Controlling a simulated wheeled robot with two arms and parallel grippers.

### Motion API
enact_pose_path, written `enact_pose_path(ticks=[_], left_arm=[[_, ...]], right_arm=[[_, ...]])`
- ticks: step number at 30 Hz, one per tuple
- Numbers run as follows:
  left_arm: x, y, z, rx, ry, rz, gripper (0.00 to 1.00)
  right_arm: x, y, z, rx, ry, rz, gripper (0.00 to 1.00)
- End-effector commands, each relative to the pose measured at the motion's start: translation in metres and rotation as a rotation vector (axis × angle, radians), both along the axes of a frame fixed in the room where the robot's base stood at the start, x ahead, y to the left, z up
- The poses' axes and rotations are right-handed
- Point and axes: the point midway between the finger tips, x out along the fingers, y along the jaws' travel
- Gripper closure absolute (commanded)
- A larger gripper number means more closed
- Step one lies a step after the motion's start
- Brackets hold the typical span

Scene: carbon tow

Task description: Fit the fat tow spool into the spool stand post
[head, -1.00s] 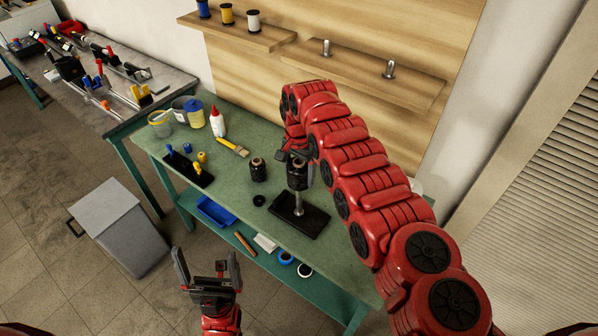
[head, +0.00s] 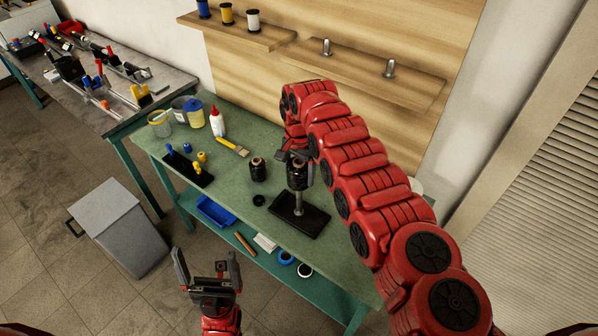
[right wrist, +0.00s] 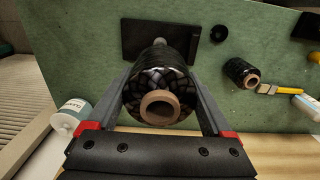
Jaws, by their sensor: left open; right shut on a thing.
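The fat tow spool (head: 297,176) is black with a tan core. My right gripper (head: 298,157) is shut on it, with a finger on each side in the right wrist view (right wrist: 160,80). The spool stand post (head: 299,206) is a metal rod rising from a black base plate (head: 316,222) on the green bench. The spool is upright above the base, in line with the post, whose lower part shows below it. The post's top is hidden, so I cannot tell whether it is inside the core. My left gripper (head: 208,275) is open and empty, low in front of the bench.
A smaller black spool (head: 258,170) and a black disc (head: 259,200) stand left of the base on the green bench (head: 236,187). A yellow brush (head: 233,147), a glue bottle (head: 217,122) and a peg rack (head: 188,168) are further left. A shelf with pegs (head: 360,75) is behind.

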Motion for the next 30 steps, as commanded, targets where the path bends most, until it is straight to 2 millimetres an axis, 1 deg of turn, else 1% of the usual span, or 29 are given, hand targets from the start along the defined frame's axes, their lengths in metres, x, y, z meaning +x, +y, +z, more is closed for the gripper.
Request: enact_pose_path(ticks=[30], left_arm=[[0.000,0.000,-0.020,0.000,0.000,0.000,0.00]], right_arm=[[0.000,0.000,-0.026,-0.001,-0.001,0.000,0.86]])
